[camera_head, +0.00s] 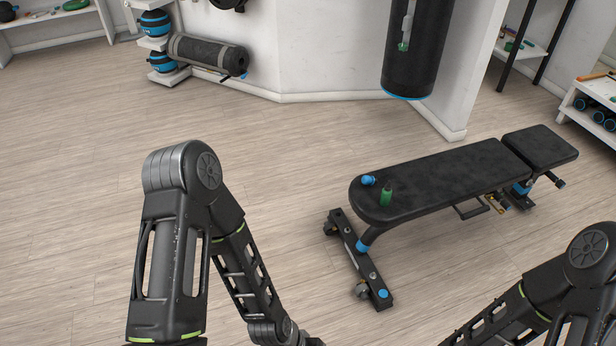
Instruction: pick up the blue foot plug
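A small blue object (368,180), which looks like the blue foot plug, lies on the near left end of the black bench (450,176). A green bottle-like object (386,195) stands upright close to it, on its right. Another blue cap (383,294) shows at the end of the bench's foot bar. My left arm comes in at the lower left and my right arm at the lower right. Both grippers are below the picture's edge, so their fingers are hidden. Nothing of mine touches the bench top in this view.
A black punching bag (416,45) hangs behind the bench. A rolled mat (208,54) and blue balls (155,23) sit on a wall rack at upper left. A white shelf (597,95) stands at right. The wooden floor (80,200) is open at left and centre.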

